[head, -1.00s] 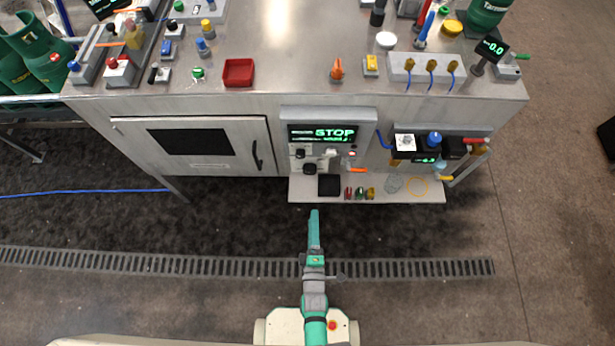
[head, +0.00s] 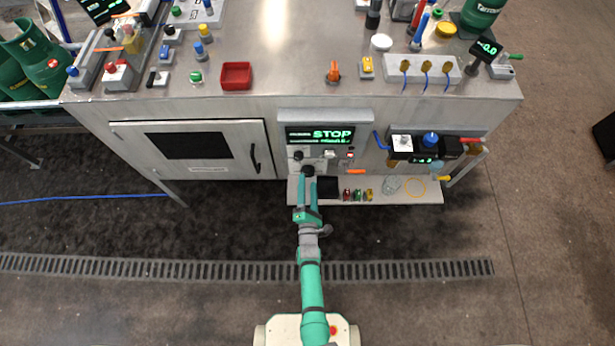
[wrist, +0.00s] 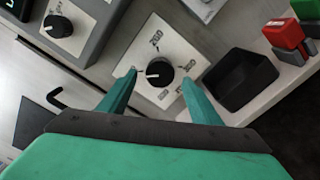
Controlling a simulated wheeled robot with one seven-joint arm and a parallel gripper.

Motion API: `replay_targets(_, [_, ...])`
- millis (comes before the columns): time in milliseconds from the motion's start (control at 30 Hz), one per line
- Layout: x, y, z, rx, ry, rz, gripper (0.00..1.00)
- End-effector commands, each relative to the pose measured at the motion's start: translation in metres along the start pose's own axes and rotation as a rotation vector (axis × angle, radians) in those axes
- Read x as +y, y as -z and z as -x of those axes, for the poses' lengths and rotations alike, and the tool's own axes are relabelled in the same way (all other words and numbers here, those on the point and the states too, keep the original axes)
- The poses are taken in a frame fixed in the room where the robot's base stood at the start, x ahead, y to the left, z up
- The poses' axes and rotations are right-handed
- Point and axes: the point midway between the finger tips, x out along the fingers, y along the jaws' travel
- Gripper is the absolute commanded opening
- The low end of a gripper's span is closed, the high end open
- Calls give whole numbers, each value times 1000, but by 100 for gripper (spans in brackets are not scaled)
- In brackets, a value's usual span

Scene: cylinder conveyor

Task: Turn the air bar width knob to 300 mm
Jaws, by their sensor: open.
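The knob on the lower white dial plate is black and round with a white pointer line. In the wrist view this knob (wrist: 159,72) lies between and beyond the two teal fingertips. The plate (wrist: 150,40) bears printed numbers, too small to read surely. In the head view the knob (head: 308,171) shows just past the fingertips. My gripper (head: 308,183) is open and close to the panel, a finger on each side of the knob, with no clear contact. In the wrist view my gripper (wrist: 157,88) is empty. The pointer aims toward the left finger.
Another black knob (wrist: 57,26) sits upper left on the grey panel. A black open bin (wrist: 240,82) stands right of the dial. Red and green clips (wrist: 288,38) lie beyond it on the shelf. The display (head: 320,135) reads STOP.

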Motion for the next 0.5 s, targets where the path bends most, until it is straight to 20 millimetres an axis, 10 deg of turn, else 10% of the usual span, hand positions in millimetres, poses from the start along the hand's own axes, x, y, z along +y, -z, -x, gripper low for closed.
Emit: replay_targets(500, [-4, -6, -40, -9, 7, -1, 58])
